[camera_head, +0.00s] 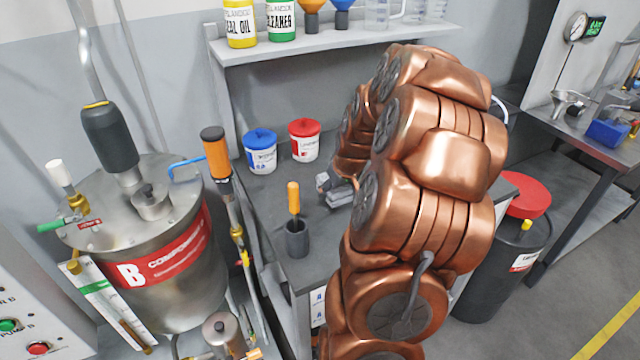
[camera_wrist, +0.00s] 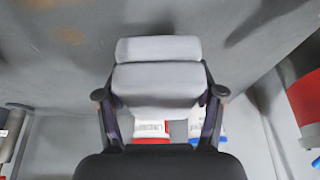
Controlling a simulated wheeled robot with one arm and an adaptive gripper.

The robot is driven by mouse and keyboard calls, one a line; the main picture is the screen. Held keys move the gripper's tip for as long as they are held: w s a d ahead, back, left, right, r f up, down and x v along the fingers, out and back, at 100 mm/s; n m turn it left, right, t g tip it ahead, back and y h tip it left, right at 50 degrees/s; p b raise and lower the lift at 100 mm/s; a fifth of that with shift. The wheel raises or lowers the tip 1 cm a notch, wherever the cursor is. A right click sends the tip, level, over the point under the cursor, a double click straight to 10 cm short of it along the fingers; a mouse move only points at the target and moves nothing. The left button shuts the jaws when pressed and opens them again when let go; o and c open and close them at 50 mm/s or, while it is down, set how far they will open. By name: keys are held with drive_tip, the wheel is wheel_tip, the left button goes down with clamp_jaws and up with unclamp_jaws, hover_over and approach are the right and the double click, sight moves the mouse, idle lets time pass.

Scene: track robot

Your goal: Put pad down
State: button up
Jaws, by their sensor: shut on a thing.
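The pad (camera_wrist: 158,82) is a light grey block with rounded edges and a crease across it. In the wrist view it sits between the two dark fingers of my gripper (camera_wrist: 160,95), which is shut on it. In the head view my gripper (camera_head: 336,190) is small and partly hidden behind my copper arm, low over the dark grey bench top (camera_head: 265,205). The pad is hard to tell apart from the gripper there. I cannot tell whether the pad touches the bench.
A blue tub (camera_head: 260,153) and a red-lidded tub (camera_head: 304,142) stand behind my gripper. A dark cup (camera_head: 297,240) with an orange-handled tool stands to its left. A shelf (camera_head: 300,45) with bottles hangs above. A steel tank (camera_head: 150,235) stands left, a dark drum (camera_head: 490,275) right.

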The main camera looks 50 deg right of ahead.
drive_tip(key=w, duration=0.2)
drive_tip(key=w+d+p, duration=0.1)
drive_tip(key=w, duration=0.1)
drive_tip(key=w+p, duration=0.1)
drive_tip(key=w, duration=0.2)
drive_tip(key=shift+w+d+f, duration=0.1)
drive_tip(key=shift+d+f, duration=0.05)
drive_tip(key=shift+f, duration=0.15)
wheel_tip(320, 180, down, 3)
drive_tip(key=shift+p, duration=0.9)
drive_tip(key=shift+f, duration=0.3)
drive_tip(key=shift+f+b, duration=0.3)
drive_tip(key=shift+b, duration=0.1)
drive_tip(key=o, duration=1.1)
drive_tip(key=shift+f, duration=0.1)
drive_tip(key=shift+r+p, duration=0.3)
drive_tip(key=shift+r, duration=0.3)
drive_tip(key=shift+b+v, duration=1.65)
drive_tip(key=shift+v, duration=4.25)
